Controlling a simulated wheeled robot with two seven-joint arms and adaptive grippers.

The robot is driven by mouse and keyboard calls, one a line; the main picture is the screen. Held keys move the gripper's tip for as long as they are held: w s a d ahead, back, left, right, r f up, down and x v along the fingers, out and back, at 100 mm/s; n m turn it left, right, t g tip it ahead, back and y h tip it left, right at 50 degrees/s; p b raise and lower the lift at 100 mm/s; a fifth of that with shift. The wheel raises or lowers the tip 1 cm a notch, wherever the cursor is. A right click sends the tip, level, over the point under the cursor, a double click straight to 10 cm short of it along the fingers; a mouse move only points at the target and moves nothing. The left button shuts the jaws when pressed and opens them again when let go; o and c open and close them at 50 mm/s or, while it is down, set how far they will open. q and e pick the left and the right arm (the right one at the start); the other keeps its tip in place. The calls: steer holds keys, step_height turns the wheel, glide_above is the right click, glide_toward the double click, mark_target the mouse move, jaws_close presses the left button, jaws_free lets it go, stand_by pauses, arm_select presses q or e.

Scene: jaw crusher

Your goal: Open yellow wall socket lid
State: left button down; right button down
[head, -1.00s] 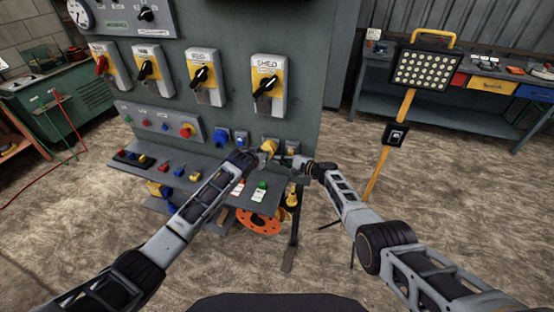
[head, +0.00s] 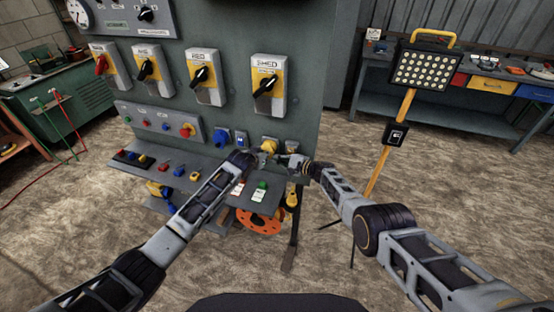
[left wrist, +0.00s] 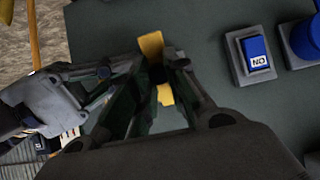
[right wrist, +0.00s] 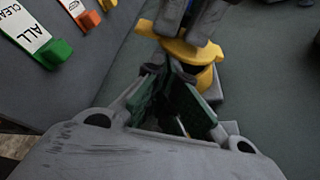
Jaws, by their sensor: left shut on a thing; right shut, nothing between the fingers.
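The yellow wall socket (head: 269,145) is low on the grey panel, near its right edge. In the right wrist view its yellow lid (right wrist: 185,49) stands tilted out from the yellow socket body (right wrist: 204,78), with a dark gap between them. My left gripper (head: 258,156) is shut on the lid; yellow shows on both sides of its fingers in the left wrist view (left wrist: 167,75). My right gripper (head: 283,160) is shut and empty, its fingertips (right wrist: 168,75) close beside the socket. I cannot tell whether they touch it. The grippers hide part of the socket.
A blue socket (head: 221,136) and a blue switch (left wrist: 256,53) are left of the yellow socket in the head view. A sloped shelf (head: 215,178) with coloured tags juts out below. A floodlight stand (head: 405,105) stands at right. The floor between is free.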

arm_select(q)
steer(key=shift+f, duration=0.15)
stand_by(1.3)
steer(key=c, duration=1.4)
jaws_free()
steer(key=shift+s, duration=0.1)
steer(key=shift+s, duration=0.15)
steer(key=shift+r+v, duration=0.25)
steer(key=shift+v, duration=3.6)
